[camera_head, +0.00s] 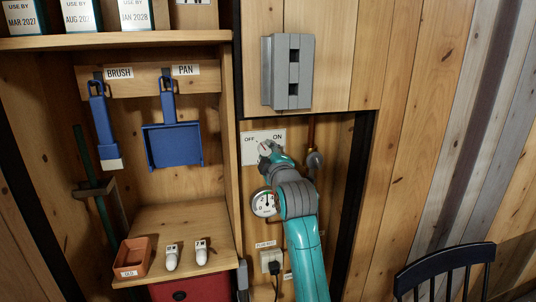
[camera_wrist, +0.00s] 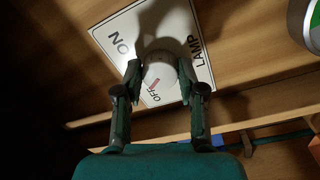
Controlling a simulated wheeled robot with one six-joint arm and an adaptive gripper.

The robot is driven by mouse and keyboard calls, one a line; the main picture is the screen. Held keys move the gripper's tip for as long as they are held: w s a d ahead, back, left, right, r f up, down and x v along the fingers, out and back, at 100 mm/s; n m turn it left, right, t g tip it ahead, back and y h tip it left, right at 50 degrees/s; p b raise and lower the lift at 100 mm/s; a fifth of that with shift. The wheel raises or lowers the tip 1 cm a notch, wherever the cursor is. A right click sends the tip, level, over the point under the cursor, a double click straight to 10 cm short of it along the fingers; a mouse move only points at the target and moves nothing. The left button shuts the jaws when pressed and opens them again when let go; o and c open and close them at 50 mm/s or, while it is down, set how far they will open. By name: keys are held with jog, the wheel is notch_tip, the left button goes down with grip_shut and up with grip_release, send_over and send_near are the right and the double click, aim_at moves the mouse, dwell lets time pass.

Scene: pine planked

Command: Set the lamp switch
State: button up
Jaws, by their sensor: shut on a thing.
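The lamp switch is a round pale knob (camera_wrist: 160,74) with a red mark, on a white plate (camera_wrist: 206,72) lettered ON, OFF and LAMP in the wrist view. The red mark points toward the OFF lettering. In the head view the plate (camera_head: 249,156) is on the wood wall, with OFF at its left and ON at its right. My gripper (camera_wrist: 159,72) is shut on the knob, one finger on each side. In the head view my gripper (camera_head: 268,150) reaches the plate and hides part of the knob.
A gauge (camera_head: 263,204) and a pipe valve (camera_head: 316,159) are close to my arm. A grey box (camera_head: 287,72) juts out above the plate. A shelf unit with a brush (camera_head: 101,123) and pan (camera_head: 174,145) stands left. A chair (camera_head: 445,266) is at lower right.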

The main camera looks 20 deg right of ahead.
jog(key=shift+n, duration=1.1)
jog(key=o, duration=1.1)
jog(key=shift+o, duration=0.2)
jog(key=s, duration=1.2)
jog(key=shift+f, duration=0.3)
